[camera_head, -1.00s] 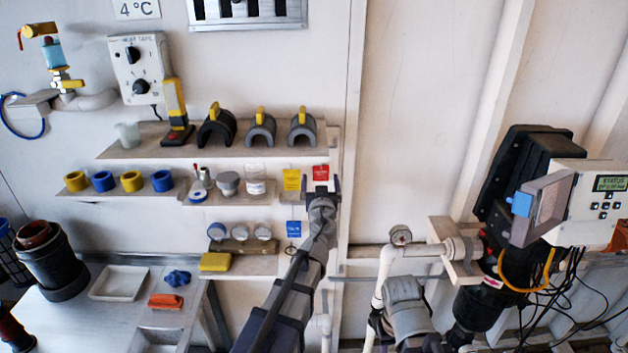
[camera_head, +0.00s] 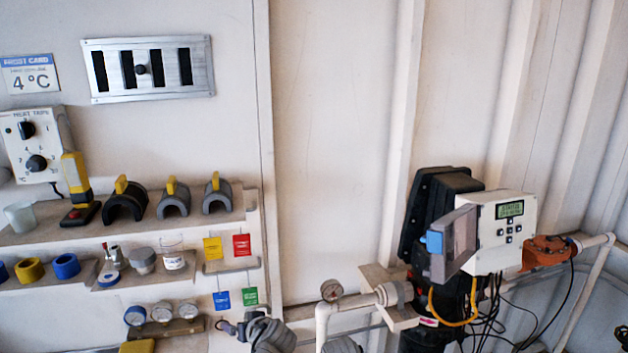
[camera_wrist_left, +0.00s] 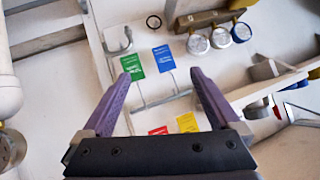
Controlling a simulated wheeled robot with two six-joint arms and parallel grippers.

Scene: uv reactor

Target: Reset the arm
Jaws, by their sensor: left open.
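My left gripper (camera_wrist_left: 161,73) is open and empty in the left wrist view. Its two purple-grey fingers point toward the wall cards. A green card (camera_wrist_left: 133,67) and a blue card (camera_wrist_left: 163,58) show between and beyond the fingertips, with no clear contact. A red card and a yellow card (camera_wrist_left: 187,122) show between the finger bases. In the head view a grey jointed part at the bottom edge seems to be my left arm; the fingers cannot be made out clearly there. My right gripper is not in view.
Shelves on the left hold black and grey half-shells (camera_head: 173,198), round gauges (camera_head: 162,312) and coloured rings (camera_head: 66,266). A control box (camera_head: 505,232) with cables is at right. The wall between is bare.

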